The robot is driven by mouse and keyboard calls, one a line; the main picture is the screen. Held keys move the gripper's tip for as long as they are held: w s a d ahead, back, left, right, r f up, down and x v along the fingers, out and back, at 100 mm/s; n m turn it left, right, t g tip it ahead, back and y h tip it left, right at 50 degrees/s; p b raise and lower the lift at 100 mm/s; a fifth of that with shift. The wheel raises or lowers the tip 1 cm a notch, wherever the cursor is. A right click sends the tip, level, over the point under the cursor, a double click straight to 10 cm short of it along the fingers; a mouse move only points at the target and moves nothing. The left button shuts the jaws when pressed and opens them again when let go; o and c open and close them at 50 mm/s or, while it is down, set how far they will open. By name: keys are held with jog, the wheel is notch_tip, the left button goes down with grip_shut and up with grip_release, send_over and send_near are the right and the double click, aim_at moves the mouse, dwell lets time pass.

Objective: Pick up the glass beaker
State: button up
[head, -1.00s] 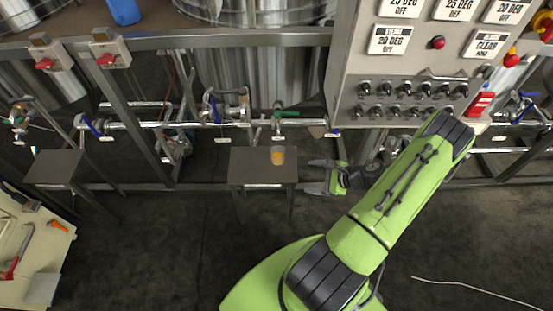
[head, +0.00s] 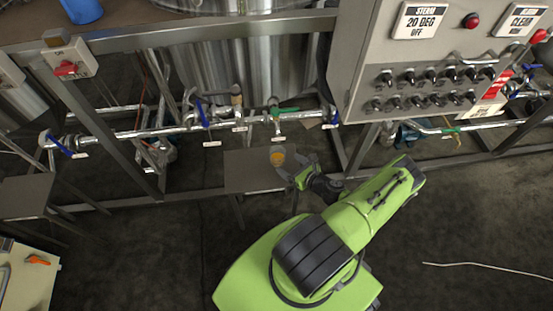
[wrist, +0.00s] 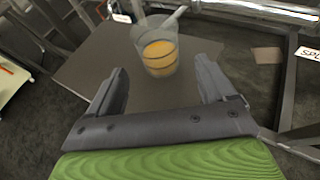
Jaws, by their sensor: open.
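The glass beaker (head: 278,157) stands upright on a small dark metal table (head: 245,181) and holds an orange liquid. In the wrist view the beaker (wrist: 158,50) is just beyond the fingertips, near the middle of the gap between them, with a light rod or spout showing at its rim. My gripper (head: 290,164) is open and empty, at the right side of the table, close to the beaker. In the wrist view my gripper (wrist: 160,77) has both fingers spread apart, and I see no contact with the glass.
Steel pipes with valves (head: 205,114) run behind the table. A control panel (head: 430,80) with knobs stands at the right. Another small table (head: 25,195) is at the left, and a cream bench (head: 30,280) is below it. The dark floor in front is mostly clear.

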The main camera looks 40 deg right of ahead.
aim_at(283, 160)
jog(key=b+x, duration=0.2)
jog(key=x, duration=0.5)
jog(key=shift+w+a+f+b, duration=0.1)
jog(key=shift+w+f+b, duration=0.05)
jog(key=shift+f+b, duration=0.15)
jog(key=shift+r, duration=0.15)
jog(key=c, duration=1.1)
jog(key=shift+r, duration=0.1)
